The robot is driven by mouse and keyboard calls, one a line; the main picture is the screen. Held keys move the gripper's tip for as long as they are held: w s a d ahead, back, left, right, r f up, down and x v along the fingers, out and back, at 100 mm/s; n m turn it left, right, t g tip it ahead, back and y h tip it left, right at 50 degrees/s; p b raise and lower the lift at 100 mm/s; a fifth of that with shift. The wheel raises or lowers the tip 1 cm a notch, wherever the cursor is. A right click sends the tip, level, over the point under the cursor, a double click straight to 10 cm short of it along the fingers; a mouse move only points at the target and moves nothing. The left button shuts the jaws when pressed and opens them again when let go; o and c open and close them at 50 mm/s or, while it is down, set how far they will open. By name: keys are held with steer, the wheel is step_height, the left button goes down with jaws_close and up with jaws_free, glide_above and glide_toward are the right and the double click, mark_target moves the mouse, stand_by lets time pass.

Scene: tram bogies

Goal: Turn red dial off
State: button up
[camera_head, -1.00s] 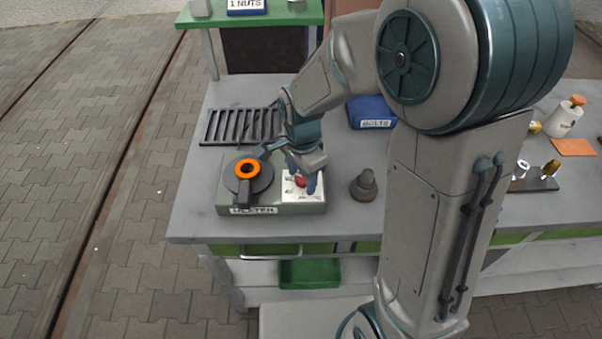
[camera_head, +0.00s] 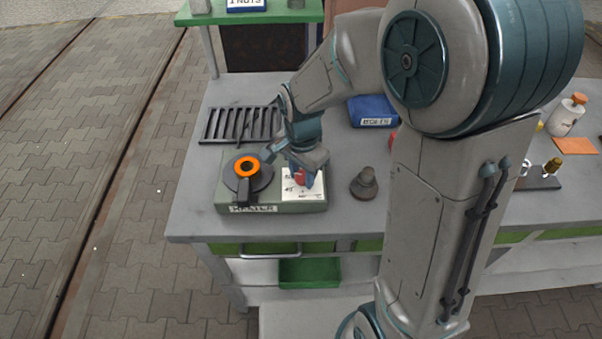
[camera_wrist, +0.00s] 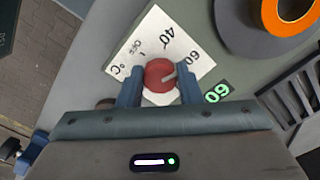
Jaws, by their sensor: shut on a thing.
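The red dial (camera_wrist: 158,72) sits on a white scale plate (camera_wrist: 150,28) marked OFF, 40, 60 and °C. The dial's light pointer mark faces right, toward the 60 side. My gripper (camera_wrist: 160,88) is shut on the dial, with one blue finger on each side of it. In the head view my gripper (camera_head: 304,178) reaches down to the dial at the right of the grey-green heater (camera_head: 262,207). There the fingers partly cover the dial and the plate.
An orange ring (camera_head: 247,168) lies on the heater's round dark plate at the left. A dark stepped part (camera_head: 364,184) stands close to the heater's right. A black rack (camera_head: 240,125) and a blue bolts box (camera_head: 372,111) are behind. The bench's front left corner is clear.

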mark_target(303, 175)
steer(key=n+b, duration=0.1)
steer(key=n, duration=0.4)
steer(key=shift+n, duration=0.3)
steer(key=n, duration=0.5)
steer(key=shift+d+b, duration=0.1)
steer(key=shift+b, duration=0.25)
steer(key=n, duration=1)
steer(key=shift+w+n+p, duration=0.1)
steer(key=shift+n+p, duration=0.3)
steer(key=o, duration=1)
step_height(303, 175, up, 14)
steer(key=shift+f, duration=0.1)
